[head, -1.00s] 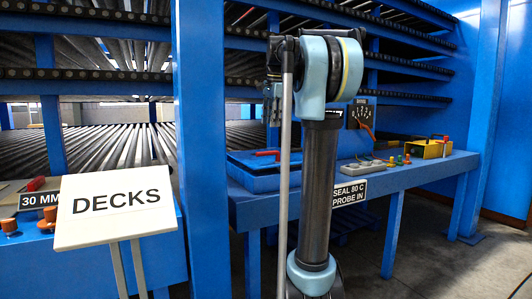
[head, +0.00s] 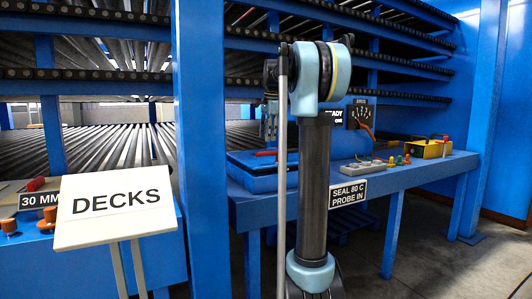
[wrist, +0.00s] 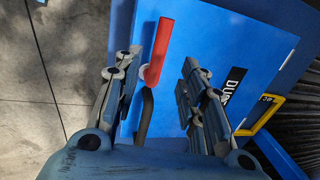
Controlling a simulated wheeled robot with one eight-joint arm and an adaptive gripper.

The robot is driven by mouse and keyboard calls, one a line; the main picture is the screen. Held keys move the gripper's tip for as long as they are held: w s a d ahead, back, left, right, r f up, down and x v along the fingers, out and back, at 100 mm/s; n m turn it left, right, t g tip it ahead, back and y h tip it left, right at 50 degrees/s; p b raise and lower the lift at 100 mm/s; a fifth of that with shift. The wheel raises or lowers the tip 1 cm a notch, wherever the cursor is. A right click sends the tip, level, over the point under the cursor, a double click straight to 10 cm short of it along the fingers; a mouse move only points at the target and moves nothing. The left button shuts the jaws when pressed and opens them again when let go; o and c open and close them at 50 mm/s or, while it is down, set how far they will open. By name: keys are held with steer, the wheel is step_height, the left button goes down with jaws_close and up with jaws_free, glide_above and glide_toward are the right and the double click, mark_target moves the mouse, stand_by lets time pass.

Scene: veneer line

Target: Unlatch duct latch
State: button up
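A red latch handle (wrist: 159,52) stands out from a blue panel (wrist: 215,50) in the wrist view, with a dark curved rod (wrist: 146,112) below it. A black label starting "DU" (wrist: 233,88) is on the panel, partly hidden by my right finger. My gripper (wrist: 158,68) is open, its fingers on either side of the handle. The handle lies closer to the left finger; I cannot tell whether they touch.
A yellow handle (wrist: 259,115) is at the panel's right edge. Concrete floor (wrist: 50,70) is clear to the left. In the head view, a blue bench (head: 410,172) stands behind my arm, and a DECKS sign (head: 116,206) stands at the left.

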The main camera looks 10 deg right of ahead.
steer(key=f, duration=0.2)
steer(key=w+f, duration=0.1)
steer(key=f, duration=0.4)
steer(key=shift+w+a+f, duration=0.2)
steer(key=shift+a, duration=0.05)
steer(key=shift+c, duration=0.6)
jaws_close()
